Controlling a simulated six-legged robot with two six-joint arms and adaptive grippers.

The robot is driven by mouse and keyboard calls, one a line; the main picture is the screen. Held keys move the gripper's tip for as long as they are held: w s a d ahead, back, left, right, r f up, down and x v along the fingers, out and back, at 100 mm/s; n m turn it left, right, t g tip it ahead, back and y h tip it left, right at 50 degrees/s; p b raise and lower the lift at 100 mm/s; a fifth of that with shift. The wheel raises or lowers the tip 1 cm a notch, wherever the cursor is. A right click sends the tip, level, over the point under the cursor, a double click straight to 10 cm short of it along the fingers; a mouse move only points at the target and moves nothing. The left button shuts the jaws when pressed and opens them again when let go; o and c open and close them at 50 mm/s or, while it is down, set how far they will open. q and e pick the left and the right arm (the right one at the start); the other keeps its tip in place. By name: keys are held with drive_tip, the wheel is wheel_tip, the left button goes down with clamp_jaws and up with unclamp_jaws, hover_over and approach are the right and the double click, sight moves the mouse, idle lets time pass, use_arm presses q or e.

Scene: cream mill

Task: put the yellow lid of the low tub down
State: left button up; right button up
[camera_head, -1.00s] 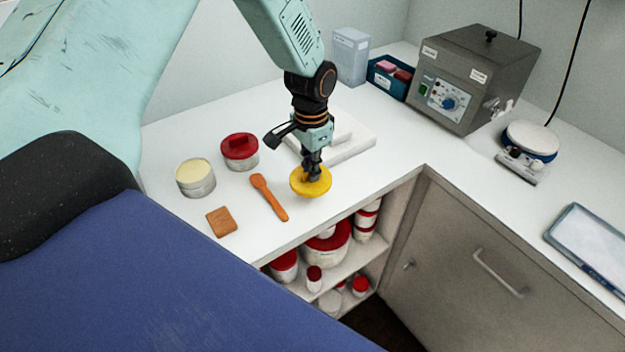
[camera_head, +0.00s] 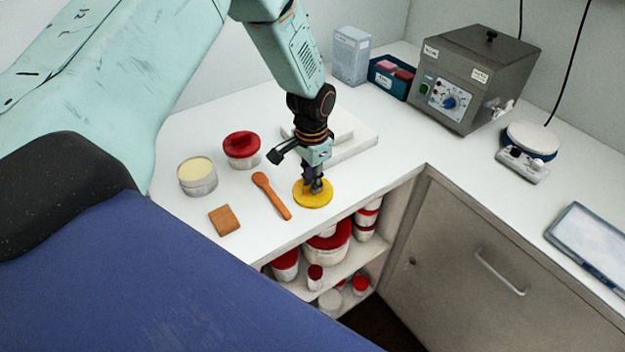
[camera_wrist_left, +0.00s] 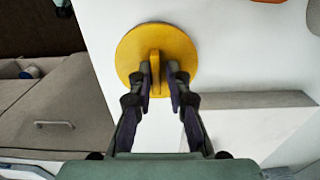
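The yellow lid (camera_head: 325,200) lies flat on the white counter near its front edge. My left gripper (camera_head: 316,188) is right over it, pointing down. In the left wrist view the lid (camera_wrist_left: 128,52) shows as a round disc with an upright grip ridge. The fingers of my left gripper (camera_wrist_left: 161,85) stand on either side of this ridge, with a gap visible on the right side, so they look parted. An open low tub (camera_head: 198,180) with pale yellow contents stands on the counter to the left. My right gripper is not in view.
An orange spatula (camera_head: 271,196) lies close left of the lid. A white slab (camera_head: 352,149) lies behind the gripper. Shelves with red-lidded jars (camera_head: 328,252) are below the counter edge.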

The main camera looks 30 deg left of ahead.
use_arm(q)
drive_tip(key=shift+o, duration=0.8)
drive_tip(key=shift+s+f, duration=0.15)
drive_tip(key=shift+o, duration=0.3)
drive_tip(key=shift+d, duration=0.15)
wheel_tip(320, 180, up, 12)
drive_tip(key=shift+r, duration=0.25)
